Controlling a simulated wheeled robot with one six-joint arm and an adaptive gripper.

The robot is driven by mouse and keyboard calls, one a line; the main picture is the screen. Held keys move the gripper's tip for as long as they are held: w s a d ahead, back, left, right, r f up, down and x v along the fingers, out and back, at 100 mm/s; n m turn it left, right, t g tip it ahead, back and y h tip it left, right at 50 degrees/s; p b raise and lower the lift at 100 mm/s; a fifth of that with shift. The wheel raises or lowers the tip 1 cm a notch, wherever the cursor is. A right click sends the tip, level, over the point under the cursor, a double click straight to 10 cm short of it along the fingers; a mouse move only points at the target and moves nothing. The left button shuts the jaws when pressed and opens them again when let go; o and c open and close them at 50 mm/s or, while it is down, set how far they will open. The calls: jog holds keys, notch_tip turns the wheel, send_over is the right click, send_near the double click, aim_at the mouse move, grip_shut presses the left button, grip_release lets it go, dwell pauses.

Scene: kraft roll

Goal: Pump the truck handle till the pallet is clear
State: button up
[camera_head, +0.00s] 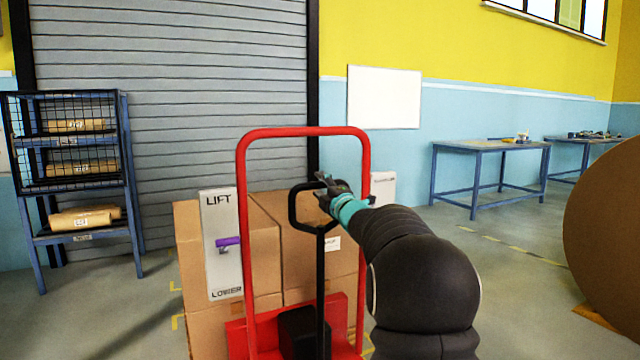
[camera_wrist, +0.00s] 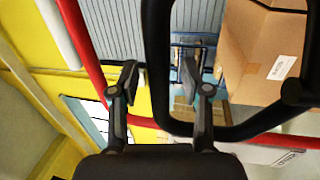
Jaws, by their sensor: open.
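The pallet truck has a red hoop frame (camera_head: 241,200) and a black looped handle (camera_head: 293,210) on an upright black shaft. My gripper (camera_head: 326,182) is at the upper right of the handle loop. In the wrist view my gripper (camera_wrist: 159,80) is open, and one bar of the handle loop (camera_wrist: 156,45) shows between its two fingers, with gaps on both sides. I cannot tell how deep the bar sits. A LIFT/LOWER panel (camera_head: 222,275) with a purple lever (camera_head: 228,243) stands left of the frame; the lever is about mid-height. The pallet itself is hidden.
Stacked cardboard boxes (camera_head: 265,222) stand behind the red frame. A blue rack (camera_head: 130,200) with wrapped rolls is at left, a large brown roll (camera_head: 610,235) at right. Blue workbenches (camera_head: 490,146) stand at the back right, with open floor before them.

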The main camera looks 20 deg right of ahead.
jog(key=shift+w, duration=0.4)
jog(key=shift+c, duration=0.2)
grip_shut()
